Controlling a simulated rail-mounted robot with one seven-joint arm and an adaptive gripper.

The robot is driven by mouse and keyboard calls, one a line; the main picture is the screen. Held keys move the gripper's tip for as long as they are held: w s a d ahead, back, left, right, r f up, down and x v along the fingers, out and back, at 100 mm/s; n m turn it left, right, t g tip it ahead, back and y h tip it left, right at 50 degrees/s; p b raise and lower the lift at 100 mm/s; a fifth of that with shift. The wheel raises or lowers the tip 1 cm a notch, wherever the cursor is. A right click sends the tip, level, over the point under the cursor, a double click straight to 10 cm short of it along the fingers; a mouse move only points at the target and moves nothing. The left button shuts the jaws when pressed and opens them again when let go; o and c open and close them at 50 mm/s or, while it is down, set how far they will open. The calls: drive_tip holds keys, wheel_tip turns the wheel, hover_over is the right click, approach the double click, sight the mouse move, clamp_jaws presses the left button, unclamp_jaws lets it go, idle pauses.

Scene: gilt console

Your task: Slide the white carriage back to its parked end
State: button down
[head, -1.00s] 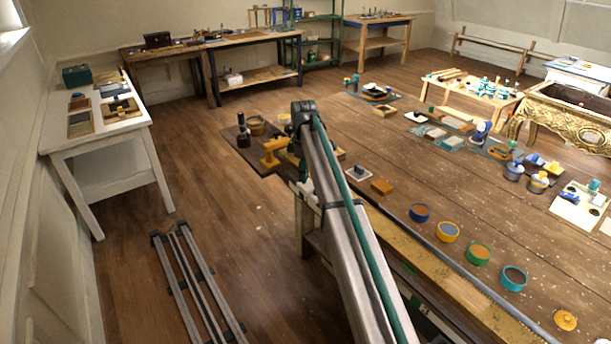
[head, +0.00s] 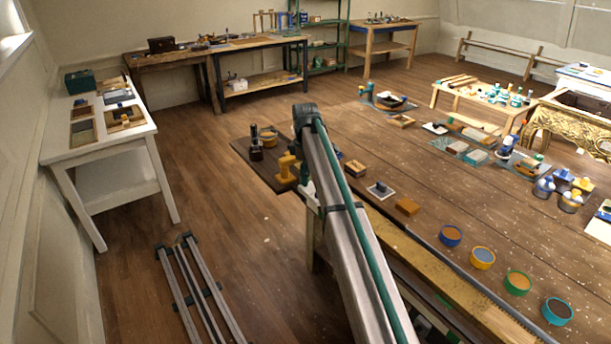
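I cannot make out the white carriage for certain in the head view. My arm rises from the bottom edge to an elbow near the middle and hides part of the bench behind it. A white square plate with a dark knob (head: 380,190) lies on the large wooden bench (head: 400,165), right of my arm.
A white table (head: 95,150) is at the left. A rail frame (head: 196,290) lies on otherwise clear floor.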

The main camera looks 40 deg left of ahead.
drive_tip(key=c, duration=0.9)
unclamp_jaws()
drive_tip(key=shift+a, duration=0.3)
drive_tip(key=shift+o, duration=0.2)
drive_tip(key=shift+d+r, duration=0.1)
wheel_tip(320, 180, up, 12)
